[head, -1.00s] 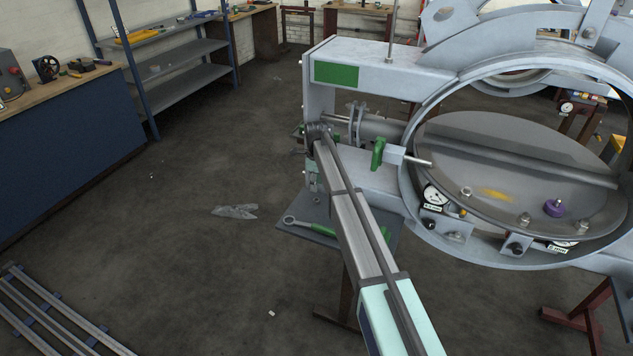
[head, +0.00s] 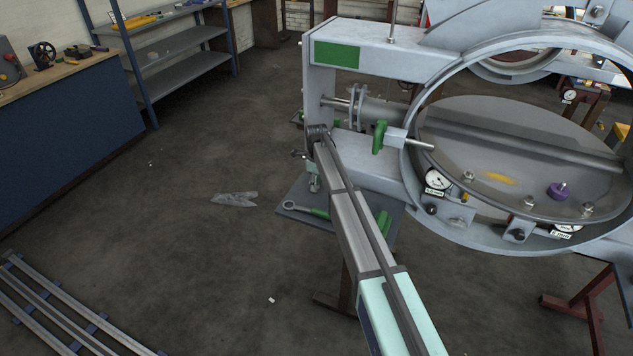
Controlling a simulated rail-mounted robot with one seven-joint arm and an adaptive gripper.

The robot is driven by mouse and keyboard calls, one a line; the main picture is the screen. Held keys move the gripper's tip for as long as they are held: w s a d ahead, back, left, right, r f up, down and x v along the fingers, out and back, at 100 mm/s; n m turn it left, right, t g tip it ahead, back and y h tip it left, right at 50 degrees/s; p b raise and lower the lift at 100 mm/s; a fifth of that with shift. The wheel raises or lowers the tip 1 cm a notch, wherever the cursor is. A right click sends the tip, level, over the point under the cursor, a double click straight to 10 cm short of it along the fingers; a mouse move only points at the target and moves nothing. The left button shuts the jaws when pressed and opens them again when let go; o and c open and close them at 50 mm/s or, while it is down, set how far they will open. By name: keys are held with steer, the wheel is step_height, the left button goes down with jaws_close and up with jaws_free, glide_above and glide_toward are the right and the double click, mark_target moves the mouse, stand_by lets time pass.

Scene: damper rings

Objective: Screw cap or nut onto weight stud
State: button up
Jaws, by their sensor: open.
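A purple knob-like piece (head: 558,191) with a dark post on top stands on the lower right of the round grey damper disc (head: 525,135); whether it is the cap or a weight is unclear. Small metal fittings like nuts or studs sit along the disc's near edge, one left of the purple piece (head: 528,203) and one right of it (head: 587,210). A brass-coloured fitting (head: 467,178) is farther left. Threads are too small to see. My arm runs up from the bottom centre to a dark joint left of the ring. I cannot make out my gripper.
A metal ring frame (head: 415,205) surrounds the disc, with dial gauges (head: 437,180) and a green-handled clamp (head: 379,137). A tray (head: 290,212) holding a green-handled wrench (head: 305,209) lies beside my arm. Rails (head: 60,315) lie at lower left. Floor between is mostly clear.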

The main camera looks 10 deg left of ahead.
steer(key=shift+c, duration=0.4)
jaws_close()
steer(key=shift+r+p, duration=1.05)
steer(key=shift+r, duration=2)
